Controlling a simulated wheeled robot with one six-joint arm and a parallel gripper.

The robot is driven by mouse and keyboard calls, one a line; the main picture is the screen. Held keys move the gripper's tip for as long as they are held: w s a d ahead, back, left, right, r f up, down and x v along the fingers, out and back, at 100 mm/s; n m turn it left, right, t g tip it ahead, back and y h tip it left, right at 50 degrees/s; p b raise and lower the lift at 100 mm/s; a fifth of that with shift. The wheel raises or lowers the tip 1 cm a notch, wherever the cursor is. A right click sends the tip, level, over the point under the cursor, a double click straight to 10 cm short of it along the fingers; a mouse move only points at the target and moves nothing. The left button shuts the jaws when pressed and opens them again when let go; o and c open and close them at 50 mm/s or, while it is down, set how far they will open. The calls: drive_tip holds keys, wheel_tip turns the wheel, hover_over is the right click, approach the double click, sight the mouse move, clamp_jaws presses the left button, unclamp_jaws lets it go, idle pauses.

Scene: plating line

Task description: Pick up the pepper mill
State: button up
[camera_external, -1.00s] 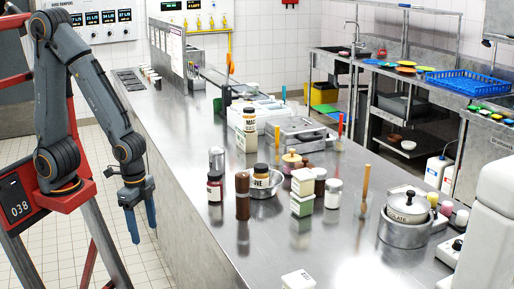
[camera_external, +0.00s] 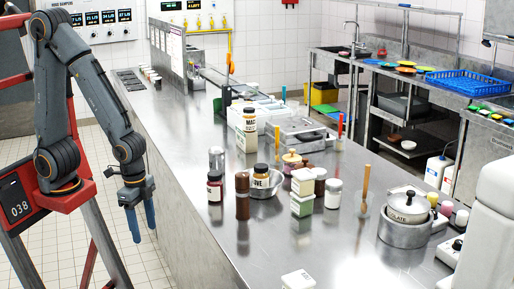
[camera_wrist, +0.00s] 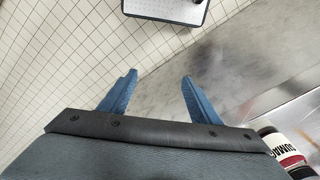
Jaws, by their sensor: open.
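The pepper mill (camera_external: 242,196) is a dark brown upright cylinder. It stands near the left edge of the steel counter in the external view. My gripper (camera_external: 142,224) hangs off the counter's left side, over the tiled floor, with its blue fingers pointing down. It is open and empty, well to the left of the mill and apart from it. In the wrist view the open fingers (camera_wrist: 158,82) show against floor tiles and the counter's side. I cannot make out the mill in the wrist view.
A dark jar with a red-and-white label (camera_external: 215,187) stands just left of the mill. A metal bowl holding a labelled jar (camera_external: 261,177) is at its right. The counter's front stretch (camera_external: 225,230) is clear.

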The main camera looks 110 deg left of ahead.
wheel_tip(320, 180, up, 18)
drive_tip(key=p, duration=0.3)
hover_over(240, 175)
drive_tip(key=shift+s+f+g, duration=0.15)
drive_tip(key=shift+f+g, duration=0.05)
drive_tip(key=shift+g, duration=0.1)
wheel_tip(240, 175, down, 5)
drive_tip(key=shift+a+r, duration=0.15)
wheel_tip(240, 175, down, 2)
drive_tip(key=shift+f, duration=0.25)
drive_tip(key=shift+w+a+f+p, duration=0.15)
drive_tip(key=shift+f+p, duration=0.3)
drive_tip(key=shift+f, duration=0.5)
drive_tip(key=shift+a+f+p, duration=0.1)
drive_tip(key=shift+f+p, duration=0.4)
drive_tip(key=shift+f, duration=0.45)
drive_tip(key=shift+w+a+f+p, duration=0.15)
drive_tip(key=shift+f+p, duration=0.3)
drive_tip(key=shift+f, duration=0.5)
drive_tip(key=c, duration=1.3)
